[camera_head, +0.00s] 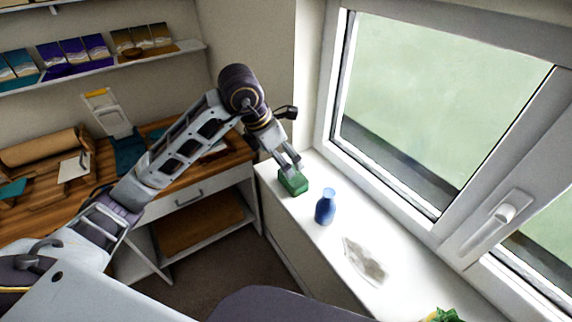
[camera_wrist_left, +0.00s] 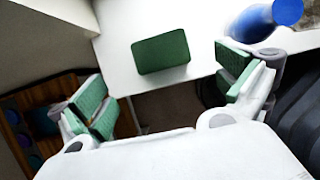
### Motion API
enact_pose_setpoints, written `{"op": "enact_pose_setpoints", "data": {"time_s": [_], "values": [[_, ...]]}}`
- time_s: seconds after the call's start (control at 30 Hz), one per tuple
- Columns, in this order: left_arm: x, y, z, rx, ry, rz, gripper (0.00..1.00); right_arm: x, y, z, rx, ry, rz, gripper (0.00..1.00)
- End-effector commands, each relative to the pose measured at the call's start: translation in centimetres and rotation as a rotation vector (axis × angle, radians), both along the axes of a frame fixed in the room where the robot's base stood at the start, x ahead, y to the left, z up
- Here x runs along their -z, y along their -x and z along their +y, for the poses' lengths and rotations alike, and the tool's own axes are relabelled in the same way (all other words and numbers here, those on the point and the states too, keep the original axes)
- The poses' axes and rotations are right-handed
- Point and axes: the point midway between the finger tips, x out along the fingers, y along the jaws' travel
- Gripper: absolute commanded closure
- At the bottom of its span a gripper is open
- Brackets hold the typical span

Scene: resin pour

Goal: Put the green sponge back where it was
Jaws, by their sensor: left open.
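The green sponge (camera_head: 293,182) lies on the white window sill (camera_head: 330,243), near its far left end. In the left wrist view the sponge (camera_wrist_left: 161,52) rests flat near the sill's edge, between and ahead of my fingers. My left gripper (camera_head: 287,164) is just above the sponge in the head view. In the wrist view its two green-padded fingers (camera_wrist_left: 168,92) are wide apart with nothing between them. My right gripper is not in view.
A crumpled clear sheet (camera_head: 365,262) lies further along the sill. The window (camera_head: 430,110) is behind, and a wooden desk (camera_head: 60,205) is at left.

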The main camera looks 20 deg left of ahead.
Motion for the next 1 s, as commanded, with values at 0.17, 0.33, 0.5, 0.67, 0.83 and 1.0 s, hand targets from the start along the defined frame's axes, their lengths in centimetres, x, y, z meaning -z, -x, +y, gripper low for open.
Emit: {"op": "enact_pose_setpoints", "data": {"time_s": [0.17,0.33,0.5,0.67,0.83,1.0], "values": [[-1.3,0.4,0.3,-0.001,0.001,-0.002,0.0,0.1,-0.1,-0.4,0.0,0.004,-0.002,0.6],[-1.6,0.6,0.4,-0.001,0.0,0.002,0.0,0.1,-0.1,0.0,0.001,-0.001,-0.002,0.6],[-1.6,0.6,0.4,-0.001,0.0,0.002,0.0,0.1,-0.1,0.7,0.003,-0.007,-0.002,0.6],[-1.6,0.6,0.4,0.0,0.001,0.001,0.0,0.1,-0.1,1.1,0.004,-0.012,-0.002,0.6],[-1.6,0.5,0.4,0.0,0.001,0.001,0.0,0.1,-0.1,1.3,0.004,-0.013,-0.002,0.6],[-1.6,0.6,0.4,0.0,0.001,0.001,0.0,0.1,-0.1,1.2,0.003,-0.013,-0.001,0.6]]}}
